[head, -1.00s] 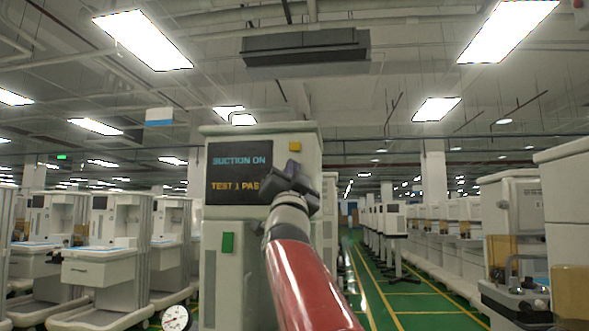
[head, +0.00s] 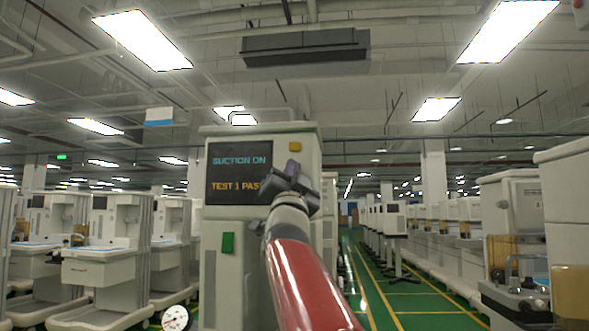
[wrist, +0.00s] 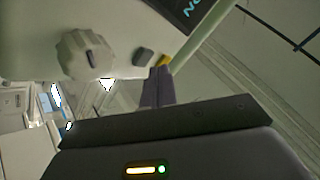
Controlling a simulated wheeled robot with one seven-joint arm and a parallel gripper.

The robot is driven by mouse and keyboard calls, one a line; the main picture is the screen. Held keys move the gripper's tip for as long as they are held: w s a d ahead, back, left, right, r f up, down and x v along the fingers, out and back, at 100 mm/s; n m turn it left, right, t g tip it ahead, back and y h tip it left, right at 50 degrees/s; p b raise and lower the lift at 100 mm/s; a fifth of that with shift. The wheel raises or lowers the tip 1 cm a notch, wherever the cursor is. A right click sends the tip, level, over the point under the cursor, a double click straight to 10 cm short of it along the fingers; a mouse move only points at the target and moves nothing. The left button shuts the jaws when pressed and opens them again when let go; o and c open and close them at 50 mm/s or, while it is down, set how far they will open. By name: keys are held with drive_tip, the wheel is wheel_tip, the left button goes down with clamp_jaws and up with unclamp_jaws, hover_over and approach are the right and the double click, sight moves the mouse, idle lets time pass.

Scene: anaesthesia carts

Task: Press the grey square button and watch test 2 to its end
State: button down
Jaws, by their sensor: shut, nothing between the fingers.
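The cart (head: 222,270) stands in front of me. Its dark screen (head: 225,172) reads "SUCTION ON" in blue and "TEST 1 PAS…" in yellow, the end hidden behind my gripper. A yellow button (head: 295,146) is at the upper right of the panel. In the wrist view, the grey square button (wrist: 143,54) sits between a pale round knob (wrist: 85,55) and the yellow button (wrist: 165,60). My gripper (wrist: 160,70) is shut and empty. Its tips overlap the yellow button's edge, just beside the grey button; I cannot tell whether they touch anything. The head view hides the grey button.
A green square (head: 227,243) is on the cart's front, with a round gauge (head: 176,318) at lower left. Other carts (head: 105,245) stand at left and right. A green-floored aisle (head: 400,290) with yellow lines is open to the right.

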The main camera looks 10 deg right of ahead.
drive_tip(key=shift+w+d, duration=0.15)
drive_tip(key=shift+w, duration=0.2)
drive_tip(key=shift+w+d, duration=0.2)
drive_tip(key=shift+w, duration=0.25)
idle(0.6)
idle(0.4)
drive_tip(key=shift+s+a+b, duration=0.35)
drive_tip(key=shift+s+b, duration=0.1)
drive_tip(key=shift+s, duration=0.35)
drive_tip(key=s, duration=0.1)
drive_tip(key=s+a+b, duration=0.1)
drive_tip(key=s, duration=0.1)
drive_tip(key=s+a+b, duration=0.1)
drive_tip(key=shift+s, duration=0.3)
idle(0.5)
